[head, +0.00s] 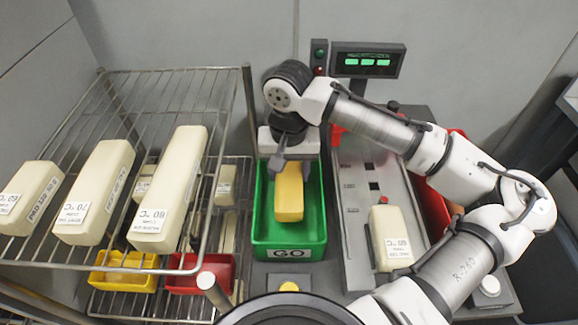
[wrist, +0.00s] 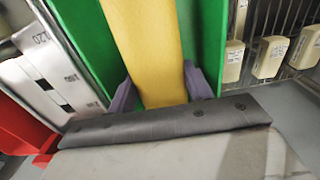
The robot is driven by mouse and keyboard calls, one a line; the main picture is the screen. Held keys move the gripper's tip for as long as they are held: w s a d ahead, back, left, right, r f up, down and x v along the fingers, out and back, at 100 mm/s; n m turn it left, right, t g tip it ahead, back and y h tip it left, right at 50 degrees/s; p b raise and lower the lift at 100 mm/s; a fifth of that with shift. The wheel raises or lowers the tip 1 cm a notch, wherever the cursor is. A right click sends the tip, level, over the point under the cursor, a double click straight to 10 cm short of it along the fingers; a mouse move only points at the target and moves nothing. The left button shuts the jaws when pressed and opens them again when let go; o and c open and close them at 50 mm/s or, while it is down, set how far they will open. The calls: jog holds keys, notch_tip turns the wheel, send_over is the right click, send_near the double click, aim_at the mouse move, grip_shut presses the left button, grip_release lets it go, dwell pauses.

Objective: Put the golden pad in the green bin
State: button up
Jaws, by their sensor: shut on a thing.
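The golden pad (head: 289,195) is a yellow block within the outline of the green bin (head: 263,240), which has a GO label on its front. My gripper (head: 282,165) is over the back part of the bin and is shut on the pad's far end. In the wrist view the two purple-grey fingers (wrist: 160,93) flank the golden pad (wrist: 143,45), with the green bin (wrist: 80,30) on both sides. Whether the pad touches the bin's floor cannot be told.
A wire rack (head: 95,263) with several cream pads stands at left, above a yellow tray (head: 125,282) and a red tray (head: 200,284). At right, a grey track (head: 358,240) bears a cream pad (head: 392,238). A display (head: 368,61) stands behind.

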jog(key=o, duration=1.1)
jog(key=shift+r, duration=0.1)
notch_tip(320, 180, up, 14)
jog(key=shift+f+b, duration=0.15)
jog(key=shift+b, duration=0.25)
